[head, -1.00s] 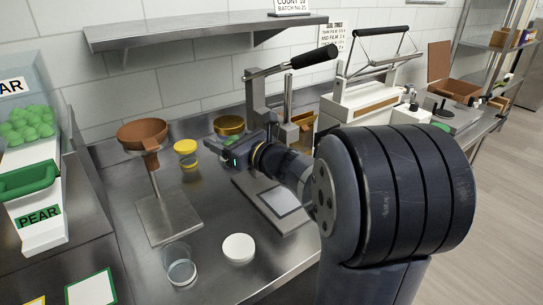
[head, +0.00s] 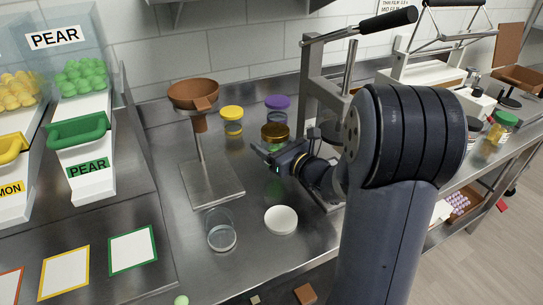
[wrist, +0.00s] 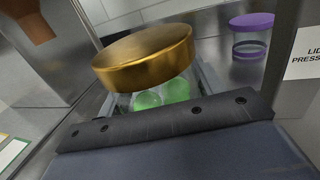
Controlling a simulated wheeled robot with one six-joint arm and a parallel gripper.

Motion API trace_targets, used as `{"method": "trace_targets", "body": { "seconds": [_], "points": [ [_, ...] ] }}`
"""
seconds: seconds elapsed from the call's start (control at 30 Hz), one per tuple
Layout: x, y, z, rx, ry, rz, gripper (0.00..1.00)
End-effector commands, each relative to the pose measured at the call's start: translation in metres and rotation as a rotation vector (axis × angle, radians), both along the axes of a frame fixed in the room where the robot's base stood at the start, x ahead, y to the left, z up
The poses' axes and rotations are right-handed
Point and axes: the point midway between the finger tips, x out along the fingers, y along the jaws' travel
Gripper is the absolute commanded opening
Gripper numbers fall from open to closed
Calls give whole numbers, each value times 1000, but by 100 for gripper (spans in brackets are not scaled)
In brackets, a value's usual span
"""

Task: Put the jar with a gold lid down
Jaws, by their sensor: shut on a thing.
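The jar with a gold lid (head: 275,132) is upright or slightly tilted in the head view, just beyond my gripper (head: 268,152). In the wrist view its gold lid (wrist: 145,54) and green gummies (wrist: 163,94) show through clear glass above the dark gripper edge. My gripper is shut on this jar. The jar's lower part is mostly hidden by the gripper, and I cannot tell how far its bottom is from the steel counter (head: 165,255).
A purple-lidded jar (head: 278,104) and yellow-lidded jar (head: 231,118) stand behind. A brown funnel on a stand (head: 197,97) is left. An empty glass (head: 221,236) and white lid (head: 281,219) lie in front. The lever press (head: 312,75) is close on the right.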

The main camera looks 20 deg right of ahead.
Motion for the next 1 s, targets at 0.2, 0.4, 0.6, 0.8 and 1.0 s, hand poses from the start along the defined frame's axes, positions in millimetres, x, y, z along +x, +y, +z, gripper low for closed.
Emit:
{"method": "trace_targets", "body": {
  "seconds": [0.2,0.4,0.6,0.8,1.0],
  "points": [
    [0,0,-25,3,4,0,23],
    [0,0,-40,1,0,-1,23],
    [0,0,-40,0,-1,-1,23],
    [0,0,-42,0,-1,-1,70],
    [0,0,-42,1,0,-1,86]
  ]
}}
